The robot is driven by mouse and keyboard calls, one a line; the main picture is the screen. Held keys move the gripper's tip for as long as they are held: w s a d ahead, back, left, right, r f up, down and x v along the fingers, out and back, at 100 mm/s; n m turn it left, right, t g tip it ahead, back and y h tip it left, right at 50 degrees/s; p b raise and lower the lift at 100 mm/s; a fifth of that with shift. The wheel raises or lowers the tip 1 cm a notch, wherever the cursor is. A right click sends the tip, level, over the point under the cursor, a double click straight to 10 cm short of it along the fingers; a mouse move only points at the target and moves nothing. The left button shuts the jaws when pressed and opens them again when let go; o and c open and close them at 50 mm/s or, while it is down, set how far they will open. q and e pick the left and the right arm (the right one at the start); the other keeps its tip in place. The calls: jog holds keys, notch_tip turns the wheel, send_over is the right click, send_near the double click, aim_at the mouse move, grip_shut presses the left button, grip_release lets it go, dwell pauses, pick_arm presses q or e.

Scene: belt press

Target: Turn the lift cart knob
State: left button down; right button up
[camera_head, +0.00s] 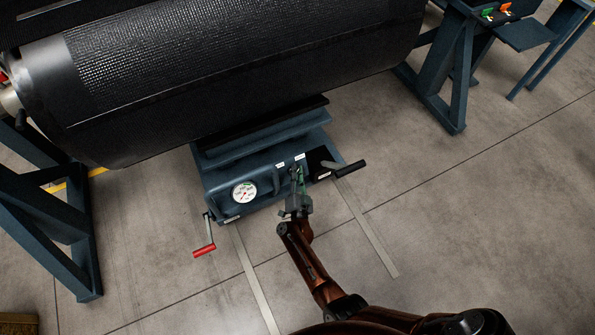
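The blue lift cart (225,179) stands under the big black roller. Its front carries a round white gauge (244,192), a crank with a red grip (204,250) at the left and a black-handled lever (350,168) at the right. My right gripper (299,180) is at the cart's front, between the gauge and the lever. A small green part shows at its fingertips. The knob cannot be made out clearly; the gripper covers that area. Whether the fingers are closed on anything is too small to tell. My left gripper is out of view.
The large black textured roller (230,60) hangs over the cart. Blue stand legs rise at the left (45,225) and right (440,95). A control box with green and orange switches (497,11) is at the top right. The floor (480,200) to the right is clear.

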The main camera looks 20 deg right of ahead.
jog(key=shift+o, duration=1.1)
jog(key=shift+a+f, duration=0.35)
jog(key=shift+f, duration=0.05)
jog(key=shift+d, duration=0.1)
jog(key=shift+d+r, duration=0.2)
jog(key=shift+r, duration=0.1)
